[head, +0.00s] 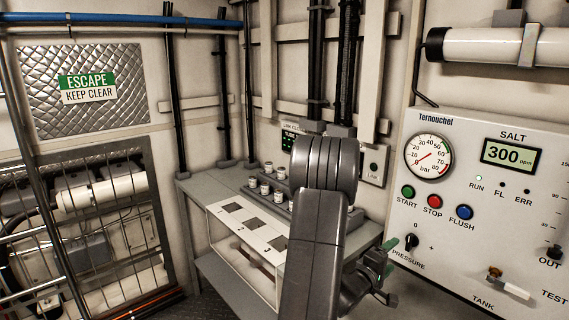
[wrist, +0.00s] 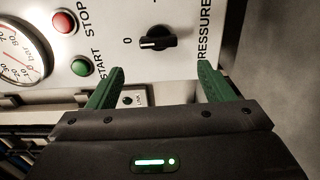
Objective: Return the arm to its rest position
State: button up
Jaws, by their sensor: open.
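My arm (head: 318,230) rises through the middle of the head view, its grey links hiding part of the bench behind. My gripper (head: 386,270) is at the arm's lower right, in front of the white Ternouchel panel (head: 455,200). In the wrist view my gripper (wrist: 160,70) has its two green fingers spread wide with nothing between them. The black pressure knob (head: 411,242) is just beyond the fingers. In the wrist view the knob (wrist: 156,40) lies ahead of the gap, apart from both fingertips, its pointer towards 0.
The panel carries a gauge (head: 428,157), green, red and blue buttons and a display (head: 511,155) reading 300 ppm. A valve with a white handle (head: 508,285) sticks out at lower right. A grey bench (head: 205,186) with several small white-topped jars stands left of my arm.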

aim_at(409, 242)
jog(key=w+d+m, duration=0.1)
jog(key=d+m, duration=0.1)
jog(key=m, duration=0.1)
jog(key=w+d+m+p, duration=0.1)
jog(key=w+d+m, duration=0.1)
jog(key=m, duration=0.2)
jog(key=w+d+m, duration=0.2)
jog(key=d+m, duration=0.1)
jog(key=shift+w+r+m, duration=0.25)
jog(key=shift+r+m, duration=0.15)
jog(key=m+p, duration=0.1)
jog(key=m, duration=0.1)
jog(key=m+p, duration=0.2)
jog(key=m, duration=0.1)
jog(key=shift+s+r, duration=0.1)
jog(key=shift+r, duration=0.1)
jog(key=m+p, duration=0.3)
jog(key=shift+d, duration=0.1)
jog(key=shift+s+f+m+p, duration=0.1)
jog(key=shift+m+p, duration=0.35)
jog(key=shift+m, duration=0.05)
jog(key=shift+f, duration=0.1)
